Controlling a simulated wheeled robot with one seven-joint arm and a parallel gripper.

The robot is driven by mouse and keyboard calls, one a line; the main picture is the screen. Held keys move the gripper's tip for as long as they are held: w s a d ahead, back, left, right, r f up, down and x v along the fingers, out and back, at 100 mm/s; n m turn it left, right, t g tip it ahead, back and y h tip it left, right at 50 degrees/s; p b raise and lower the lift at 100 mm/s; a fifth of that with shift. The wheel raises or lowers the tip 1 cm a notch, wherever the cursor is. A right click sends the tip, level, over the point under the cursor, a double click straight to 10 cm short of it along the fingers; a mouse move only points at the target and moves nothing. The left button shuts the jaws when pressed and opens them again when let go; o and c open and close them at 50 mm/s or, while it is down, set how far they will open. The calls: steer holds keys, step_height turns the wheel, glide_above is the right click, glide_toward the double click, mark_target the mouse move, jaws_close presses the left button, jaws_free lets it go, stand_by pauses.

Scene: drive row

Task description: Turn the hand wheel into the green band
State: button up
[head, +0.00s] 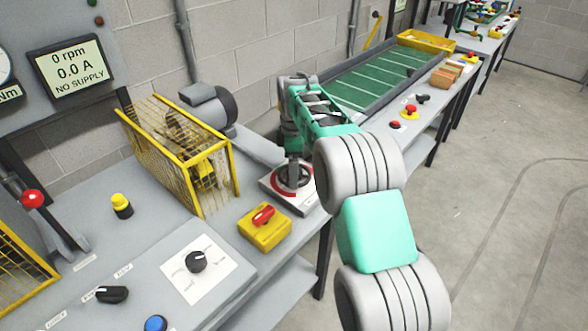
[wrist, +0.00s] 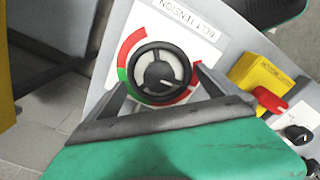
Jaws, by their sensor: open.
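The hand wheel (wrist: 160,72) is a black ring with spokes and a dark hub, on a white plate labelled belt tension. It also shows in the head view (head: 293,179), under my arm. A coloured scale surrounds it, mostly red, with a short green band (wrist: 122,74) at the wheel's left in the wrist view. I cannot tell where any pointer stands on the scale. My gripper (wrist: 160,76) is open, its fingers on opposite sides of the wheel's rim. Whether they touch the rim is unclear.
A yellow box with a red switch (head: 264,228) stands just in front of the wheel plate. A yellow mesh guard (head: 182,150) and a grey motor (head: 212,106) are at the left. A green conveyor (head: 375,78) lies behind. The floor at right is clear.

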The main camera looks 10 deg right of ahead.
steer(key=shift+f, duration=0.5)
steer(key=c, duration=1)
steer(key=shift+r+m, duration=0.1)
steer(key=shift+m, duration=0.2)
